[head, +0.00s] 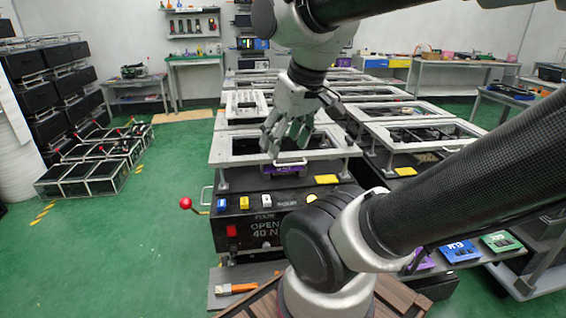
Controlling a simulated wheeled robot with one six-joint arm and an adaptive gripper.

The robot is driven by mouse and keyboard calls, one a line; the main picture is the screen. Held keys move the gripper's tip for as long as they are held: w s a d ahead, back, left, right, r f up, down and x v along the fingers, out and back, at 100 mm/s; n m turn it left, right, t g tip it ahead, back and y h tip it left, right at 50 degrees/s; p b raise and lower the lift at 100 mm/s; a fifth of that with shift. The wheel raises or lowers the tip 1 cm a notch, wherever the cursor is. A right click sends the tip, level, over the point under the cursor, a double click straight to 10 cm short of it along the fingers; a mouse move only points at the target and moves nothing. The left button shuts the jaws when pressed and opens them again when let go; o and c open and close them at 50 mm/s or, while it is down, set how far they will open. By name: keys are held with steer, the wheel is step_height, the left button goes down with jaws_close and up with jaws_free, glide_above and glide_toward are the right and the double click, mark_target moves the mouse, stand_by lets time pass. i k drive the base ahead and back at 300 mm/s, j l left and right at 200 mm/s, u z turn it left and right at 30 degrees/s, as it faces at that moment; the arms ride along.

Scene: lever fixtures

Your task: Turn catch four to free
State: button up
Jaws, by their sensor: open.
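My gripper (285,143) hangs fingers down over the light-framed front bench, its fingers apart and empty. Below it is a black fixture box (235,222) with white lettering that includes "OPEN" and "40 N". A small label on its front, perhaps "FOUR" (287,202), is too small to read surely. A lever with a red ball knob (185,203) sticks out from the box's left side, apart from my gripper. My own arm hides the right part of the box, so I cannot tell which part is catch four or its position.
An orange-handled tool (236,288) lies on a grey plate below. Black crates (95,165) stand at left. The green floor (110,255) at left is mostly clear.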

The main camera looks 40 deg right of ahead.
mark_target(350, 143)
steer(key=z, duration=1.45)
